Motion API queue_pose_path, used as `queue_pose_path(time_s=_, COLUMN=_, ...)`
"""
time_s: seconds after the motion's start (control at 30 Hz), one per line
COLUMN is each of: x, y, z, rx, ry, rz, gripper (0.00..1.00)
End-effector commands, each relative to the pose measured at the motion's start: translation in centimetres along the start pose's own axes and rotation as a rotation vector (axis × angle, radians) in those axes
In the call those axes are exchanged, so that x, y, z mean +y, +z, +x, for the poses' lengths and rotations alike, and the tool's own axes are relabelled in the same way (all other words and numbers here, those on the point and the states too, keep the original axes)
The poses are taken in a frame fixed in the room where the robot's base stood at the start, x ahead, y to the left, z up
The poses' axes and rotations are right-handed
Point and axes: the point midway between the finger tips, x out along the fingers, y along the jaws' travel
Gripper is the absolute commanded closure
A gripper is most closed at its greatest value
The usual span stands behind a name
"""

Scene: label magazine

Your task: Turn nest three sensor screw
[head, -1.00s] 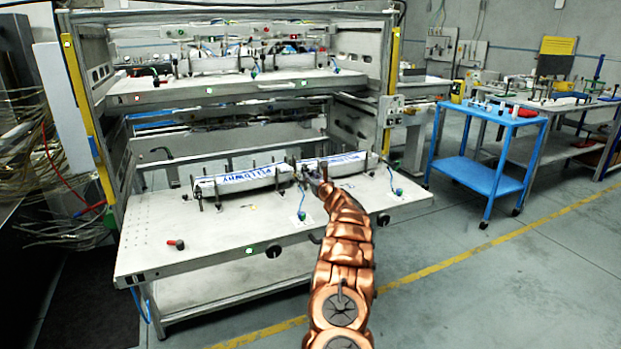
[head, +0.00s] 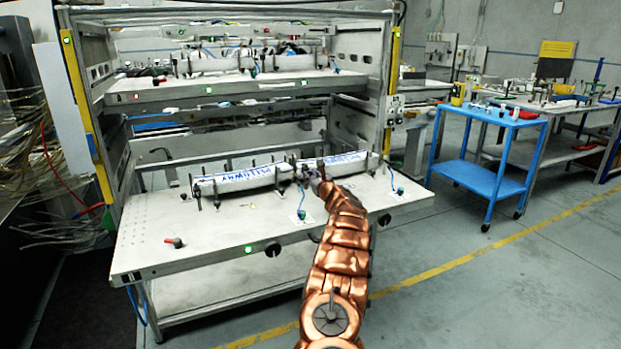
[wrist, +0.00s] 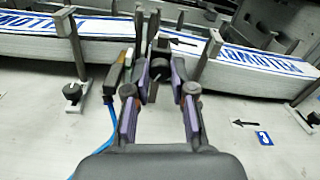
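My gripper (wrist: 159,78) points away over the lower shelf, its two purple-padded fingers apart. A dark upright post with a round knob (wrist: 158,68) stands between or just beyond the fingertips; I cannot tell whether they touch it. A sensor with a blue cable (wrist: 125,72) is close to the left finger. In the head view my gripper (head: 312,176) is at the gap between two white label stacks, the left one (head: 235,181) and the right one (head: 345,160). The sensor screw itself is too small to make out for certain, and no nest number three is readable.
Clamp posts on feet, such as the left one (wrist: 73,92), stand around the stacks. A blue tag (wrist: 263,138) lies on the shelf plate (head: 160,225). The upper shelf (head: 150,98) overhangs behind. A blue cart (head: 480,170) stands at the right; the floor before it is clear.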

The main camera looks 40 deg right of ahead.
Motion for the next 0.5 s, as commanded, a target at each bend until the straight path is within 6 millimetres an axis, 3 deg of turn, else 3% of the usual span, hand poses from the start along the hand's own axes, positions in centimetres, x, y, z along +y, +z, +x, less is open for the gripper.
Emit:
queue_pose_path(time_s=0.1, x=0.05, y=0.05, z=0.02, rx=-0.001, ry=0.001, rz=0.000, gripper=0.65)
queue_pose_path(time_s=0.5, x=-0.09, y=0.10, z=-0.23, rx=-0.001, ry=-0.001, rz=-0.001, gripper=0.65)
